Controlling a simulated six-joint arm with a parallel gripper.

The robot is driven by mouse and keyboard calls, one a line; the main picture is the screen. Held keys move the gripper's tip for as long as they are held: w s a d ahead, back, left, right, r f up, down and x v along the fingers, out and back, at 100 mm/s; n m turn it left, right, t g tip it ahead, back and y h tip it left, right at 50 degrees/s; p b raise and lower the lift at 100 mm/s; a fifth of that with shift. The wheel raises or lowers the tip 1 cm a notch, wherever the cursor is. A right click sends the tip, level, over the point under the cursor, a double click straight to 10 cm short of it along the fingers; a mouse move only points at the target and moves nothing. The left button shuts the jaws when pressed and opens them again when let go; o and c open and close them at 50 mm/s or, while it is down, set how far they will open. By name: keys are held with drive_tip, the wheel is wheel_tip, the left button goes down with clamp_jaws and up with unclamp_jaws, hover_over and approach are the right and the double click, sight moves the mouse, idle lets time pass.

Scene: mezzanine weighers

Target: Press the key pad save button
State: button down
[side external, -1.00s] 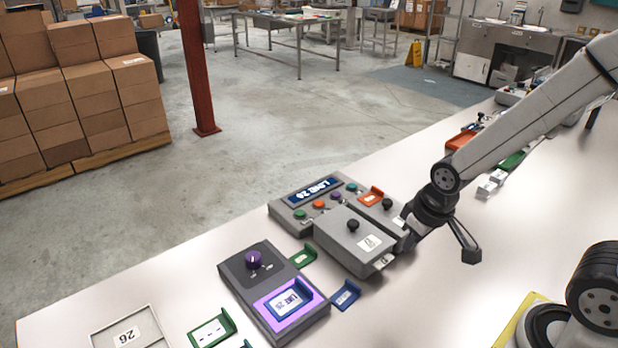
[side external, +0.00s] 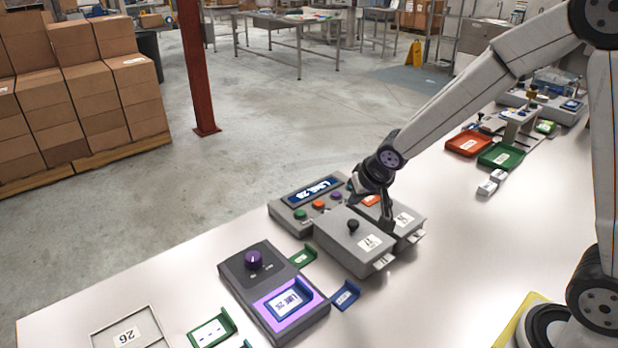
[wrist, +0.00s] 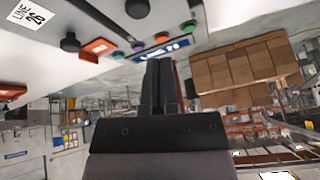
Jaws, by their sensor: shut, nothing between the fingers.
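The key pad (side external: 290,207) is a grey sloped box with a blue display reading a LINE number and a row of coloured buttons. Its green button (side external: 300,214), orange button (side external: 317,205) and purple button (side external: 336,196) show in the side view; the teal end is hidden behind my gripper. In the wrist view, which is upside down, the purple button (wrist: 163,37) and orange button (wrist: 138,46) show beyond my fingers. I cannot read which button is save. My gripper (side external: 355,187) is shut and empty, tipped sideways, above the key pad's right end. No contact is visible.
Two grey lidded boxes with black knobs, a near one (side external: 345,240) and a right one (side external: 412,222), stand close in front of the key pad. A purple-screened device (side external: 240,275) stands at left. Red tray (side external: 468,143) and green tray (side external: 500,156) lie farther right.

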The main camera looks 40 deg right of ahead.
sight(297, 210)
drive_tip(key=w+a+f+m+t+y, duration=0.1)
drive_tip(key=w+a+m+t, duration=0.1)
drive_tip(key=w, duration=1.4)
drive_tip(key=shift+a+m+t+y, duration=0.2)
drive_tip(key=shift+m+t+y, duration=0.1)
drive_tip(key=shift+m+t, duration=0.55)
drive_tip(key=shift+f, duration=0.35)
drive_tip(key=shift+f, duration=4.15)
drive_tip(key=shift+f, duration=0.9)
drive_tip(key=shift+r, duration=0.85)
drive_tip(key=shift+r, duration=0.15)
